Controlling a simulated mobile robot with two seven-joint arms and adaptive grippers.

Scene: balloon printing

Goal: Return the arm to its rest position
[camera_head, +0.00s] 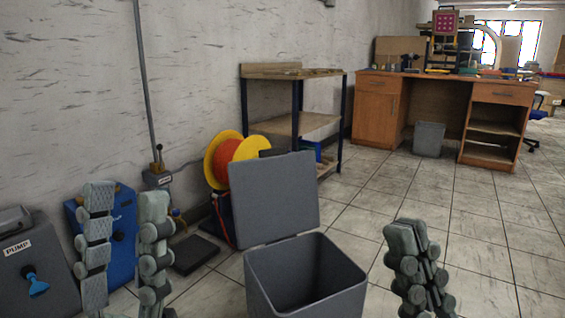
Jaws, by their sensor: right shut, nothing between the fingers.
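My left gripper (126,192) is at the lower left, its two grey segmented fingers pointing up and standing apart, with nothing held between them. My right gripper (406,232) is at the lower right, with its fingers pressed together and empty. Both grippers are in the near foreground, one on each side of a grey bin (262,290). The bin's lid (274,198) is raised and its inside looks dark and empty. The rest of both arms is out of view.
A grey box labelled PUMP (35,262) and a blue box (122,240) are at the left. An orange-and-yellow reel (222,160), a shelf (300,124) and a wooden desk (377,107) are behind. The tiled floor at the right is open.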

